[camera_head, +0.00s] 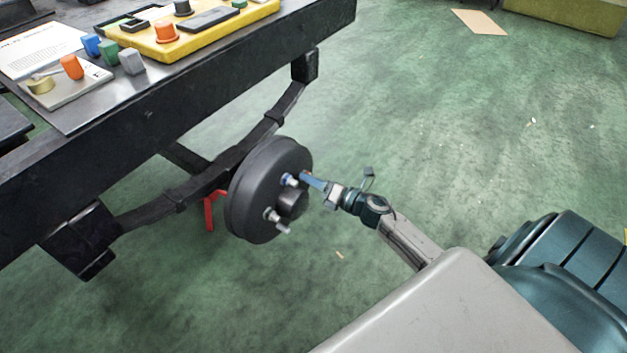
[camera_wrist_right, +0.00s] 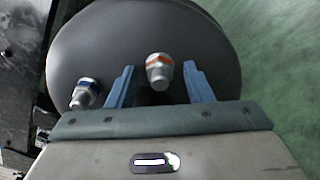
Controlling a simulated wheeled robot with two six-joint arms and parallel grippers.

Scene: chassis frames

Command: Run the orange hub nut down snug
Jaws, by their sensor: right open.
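The orange hub nut (camera_wrist_right: 159,70), a silver piece with an orange band, sits on the face of the dark wheel hub (camera_head: 262,195). It shows clearly in the right wrist view; in the head view my gripper mostly hides it. My right gripper (camera_head: 311,181) is at the hub's right side. In the right wrist view the right gripper (camera_wrist_right: 159,67) is open, with one blue finger on each side of the orange nut and visible gaps to it. I cannot tell how far the nut is from the hub face. My left gripper is in neither view.
A blue-banded nut (camera_wrist_right: 86,93) sits left of the orange one on the hub. Another silver fitting (camera_head: 276,219) sticks out lower on the hub. A black chassis rail (camera_head: 190,110) with a yellow tray (camera_head: 205,38) runs above left. The green floor to the right is mostly clear.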

